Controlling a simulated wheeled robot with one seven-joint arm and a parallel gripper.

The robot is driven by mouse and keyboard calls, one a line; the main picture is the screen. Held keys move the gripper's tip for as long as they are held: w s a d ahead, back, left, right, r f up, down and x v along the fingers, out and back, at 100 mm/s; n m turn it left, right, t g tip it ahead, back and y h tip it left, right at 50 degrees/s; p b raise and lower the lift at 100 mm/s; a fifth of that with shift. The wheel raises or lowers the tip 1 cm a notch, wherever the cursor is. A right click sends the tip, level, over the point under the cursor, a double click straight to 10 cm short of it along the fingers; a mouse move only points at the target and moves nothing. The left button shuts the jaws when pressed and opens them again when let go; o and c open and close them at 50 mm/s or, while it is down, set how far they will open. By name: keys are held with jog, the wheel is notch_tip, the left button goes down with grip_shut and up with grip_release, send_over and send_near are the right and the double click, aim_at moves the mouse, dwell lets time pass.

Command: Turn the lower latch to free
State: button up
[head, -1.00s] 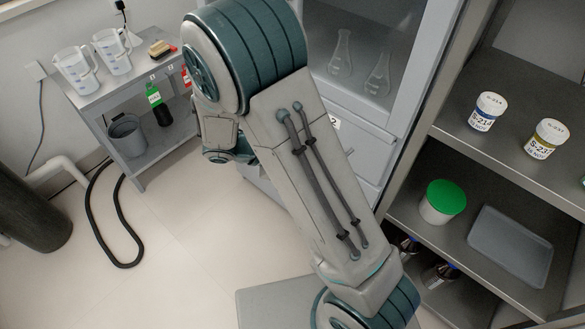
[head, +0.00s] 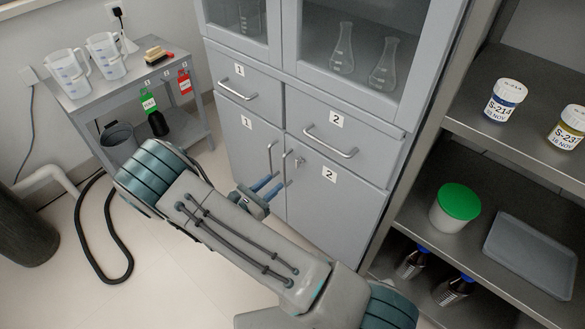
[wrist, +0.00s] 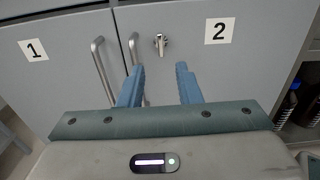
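The lower latch (head: 300,162) is a small metal piece on the lower right cabinet door (head: 335,195), which bears the label 2. It also shows in the wrist view (wrist: 160,42), just right of that door's vertical handle (wrist: 133,50), with its small lever roughly upright. The door looks shut. My gripper (head: 282,180) is in front of the lower doors. In the wrist view its two blue fingers (wrist: 159,70) are apart and empty, pointing at the door. The latch appears between and beyond the fingertips, with no visible contact.
The left door's handle (wrist: 102,70) stands close to the left finger. Drawers with bar handles (head: 330,142) are above. An open shelf unit (head: 425,180) with jars and a tray (head: 535,255) is on the right.

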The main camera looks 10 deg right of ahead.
aim_at(296, 164)
jog(key=b+x, duration=0.1)
jog(key=x, duration=0.9)
jog(key=shift+c, duration=0.3)
grip_shut()
